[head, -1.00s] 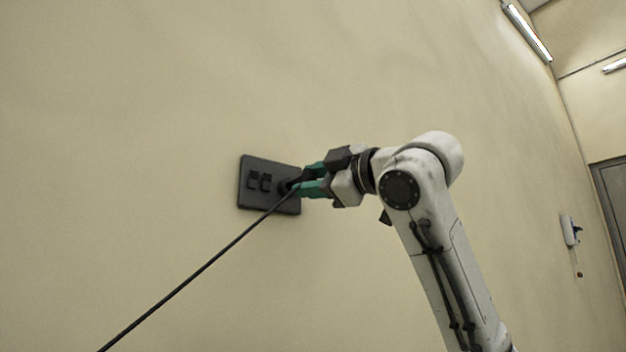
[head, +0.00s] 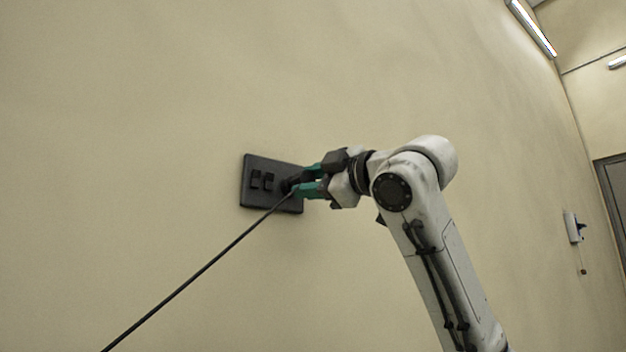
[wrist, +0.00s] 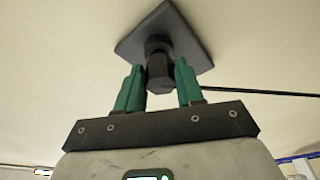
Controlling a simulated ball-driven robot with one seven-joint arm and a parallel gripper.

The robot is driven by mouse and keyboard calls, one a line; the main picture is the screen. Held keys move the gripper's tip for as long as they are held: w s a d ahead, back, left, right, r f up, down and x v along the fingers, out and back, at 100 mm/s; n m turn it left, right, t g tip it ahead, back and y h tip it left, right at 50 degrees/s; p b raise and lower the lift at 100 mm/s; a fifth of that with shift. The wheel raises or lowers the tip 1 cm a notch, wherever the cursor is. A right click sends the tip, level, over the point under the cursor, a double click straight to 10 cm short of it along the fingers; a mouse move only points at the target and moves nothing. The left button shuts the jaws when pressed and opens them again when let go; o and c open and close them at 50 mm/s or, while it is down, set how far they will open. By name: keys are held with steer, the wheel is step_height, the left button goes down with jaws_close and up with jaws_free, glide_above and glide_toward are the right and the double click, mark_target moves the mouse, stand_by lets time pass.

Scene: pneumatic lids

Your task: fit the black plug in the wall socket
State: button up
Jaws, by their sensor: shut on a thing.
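The dark wall socket plate (head: 272,200) is fixed to the beige wall, with two switches on its left part. In the wrist view the plate (wrist: 190,35) is straight ahead of my gripper. My gripper (head: 303,183) has teal fingers shut on the black plug (head: 287,186), at the right part of the plate. In the wrist view the plug (wrist: 160,72) is between the fingertips (wrist: 158,75) and its front meets the plate. Whether it is fully seated is hidden. A black cable (head: 200,270) runs from the plug down to the left.
A small white wall box (head: 572,228) hangs on the wall at the far right, near a grey door (head: 612,195). Ceiling lights (head: 530,27) are at the top right. The wall around the plate is bare.

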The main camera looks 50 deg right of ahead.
steer(key=shift+w+d, duration=0.15)
steer(key=shift+w, duration=0.4)
steer(key=o, duration=1.1)
steer(key=s+b, duration=0.1)
steer(key=s, duration=0.6)
steer(key=shift+a+f+b, duration=0.2)
steer(key=shift+f+b, duration=0.1)
steer(key=shift+f, duration=0.1)
steer(key=s+f+b, duration=0.1)
steer(key=s+b, duration=0.2)
steer(key=s, duration=0.7)
steer(key=shift+s+a+f, duration=0.15)
steer(key=shift+s+a, duration=0.15)
steer(key=shift+a, duration=0.05)
